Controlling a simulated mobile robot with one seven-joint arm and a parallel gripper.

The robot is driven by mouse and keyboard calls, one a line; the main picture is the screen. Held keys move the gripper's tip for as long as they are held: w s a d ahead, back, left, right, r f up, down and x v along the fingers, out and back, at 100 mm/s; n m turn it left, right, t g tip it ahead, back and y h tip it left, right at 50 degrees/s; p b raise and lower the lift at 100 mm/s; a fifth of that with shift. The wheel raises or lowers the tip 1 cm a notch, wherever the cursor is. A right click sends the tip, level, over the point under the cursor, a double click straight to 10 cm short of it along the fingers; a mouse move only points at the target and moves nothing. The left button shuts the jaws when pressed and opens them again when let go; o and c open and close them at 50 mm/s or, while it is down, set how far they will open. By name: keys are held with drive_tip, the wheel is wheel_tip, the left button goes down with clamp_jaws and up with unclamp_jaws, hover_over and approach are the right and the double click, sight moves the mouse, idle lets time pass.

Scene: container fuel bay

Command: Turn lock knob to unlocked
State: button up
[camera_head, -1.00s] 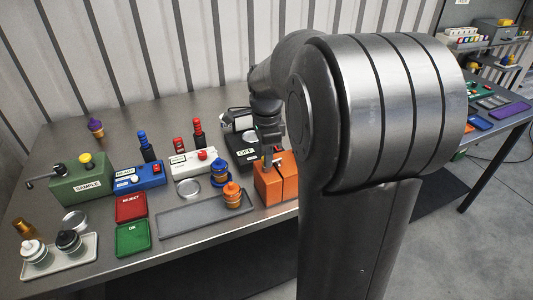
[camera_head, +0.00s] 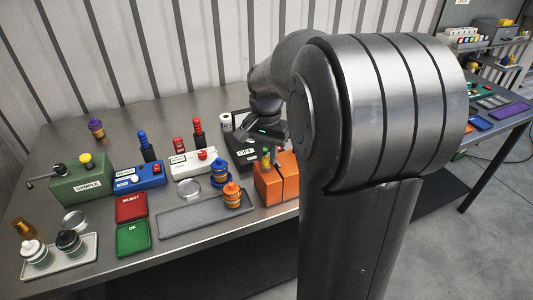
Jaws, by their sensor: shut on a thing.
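My gripper (camera_head: 266,152) reaches down at the back of the orange block (camera_head: 268,186), beside the black box with the OFF label (camera_head: 243,154). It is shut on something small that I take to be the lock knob. The knob is too hidden to make out, so its setting cannot be read. Small green and yellow spots show at the fingertips. The wide part of the gripper is turned across the view and covers part of the black box.
My arm hides the table's right part. A grey tray (camera_head: 178,222) with an orange-and-blue canister (camera_head: 232,194) lies left of the orange block. A white box with a red button (camera_head: 186,165), a blue box (camera_head: 150,177) and a green SAMPLE box (camera_head: 83,184) stand further left.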

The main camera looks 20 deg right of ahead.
sight(266, 158)
drive_tip(key=n, duration=0.5)
drive_tip(key=shift+n, duration=0.3)
idle(0.4)
drive_tip(key=o, duration=1)
drive_tip(key=shift+r, duration=0.15)
wheel_tip(266, 158, up, 11)
drive_tip(key=shift+f, duration=0.2)
